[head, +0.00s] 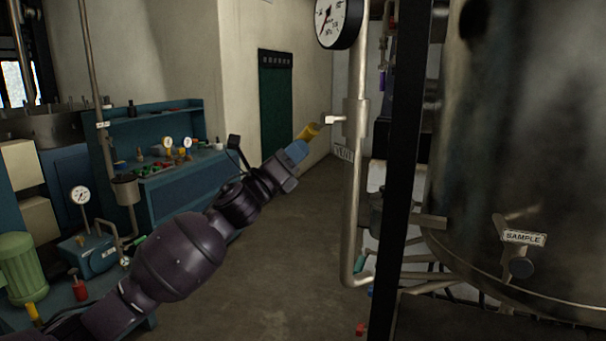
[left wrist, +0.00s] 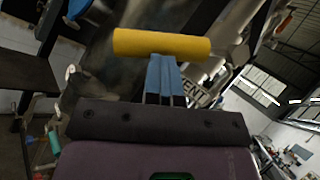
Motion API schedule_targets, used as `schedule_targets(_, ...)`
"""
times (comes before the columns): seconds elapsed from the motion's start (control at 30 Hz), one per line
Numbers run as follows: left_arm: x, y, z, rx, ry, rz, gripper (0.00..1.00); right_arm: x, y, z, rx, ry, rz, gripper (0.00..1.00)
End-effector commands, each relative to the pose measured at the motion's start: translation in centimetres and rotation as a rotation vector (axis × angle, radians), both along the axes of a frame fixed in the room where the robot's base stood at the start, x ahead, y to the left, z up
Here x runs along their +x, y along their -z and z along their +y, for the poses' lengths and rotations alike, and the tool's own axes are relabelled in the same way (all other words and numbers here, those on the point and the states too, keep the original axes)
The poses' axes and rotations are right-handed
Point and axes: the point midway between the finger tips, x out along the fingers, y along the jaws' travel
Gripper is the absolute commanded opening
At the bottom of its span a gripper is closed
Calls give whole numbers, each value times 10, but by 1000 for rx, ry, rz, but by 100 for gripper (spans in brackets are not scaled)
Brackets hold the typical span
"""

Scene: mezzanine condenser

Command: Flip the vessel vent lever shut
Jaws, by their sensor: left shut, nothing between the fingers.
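The vent lever has a yellow grip (head: 308,131) that sticks out to the left and slightly down from a pale stub on a vertical pipe (head: 352,200). A VENT tag (head: 343,153) hangs on the pipe just below. My left gripper (head: 299,148) has its blue fingers shut and empty, with the tips right at the yellow grip. In the left wrist view the yellow grip (left wrist: 160,43) lies crosswise over the ends of the shut blue fingers (left wrist: 163,72). I cannot tell whether they touch. My right gripper is in neither view.
A large steel vessel (head: 520,150) with a SAMPLE tag stands at the right, behind a dark post (head: 400,170). A pressure gauge (head: 338,22) tops the pipe. A blue workbench (head: 180,190) is at the left. The floor between is clear.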

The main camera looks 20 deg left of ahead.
Motion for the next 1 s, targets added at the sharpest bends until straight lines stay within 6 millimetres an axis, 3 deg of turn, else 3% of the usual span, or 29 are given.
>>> schedule_targets(0.03, 6, 6, 3, 31, -2, -27, 0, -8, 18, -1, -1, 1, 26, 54)
schedule_targets(0.13, 11, 0, 7, 93, -1, -94, 0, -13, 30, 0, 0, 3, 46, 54)
schedule_targets(0.5, 19, -29, 16, 272, -2, -292, 0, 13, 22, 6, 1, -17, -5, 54)
schedule_targets(1.0, 20, -43, 19, 268, -1, -288, 0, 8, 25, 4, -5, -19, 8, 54)
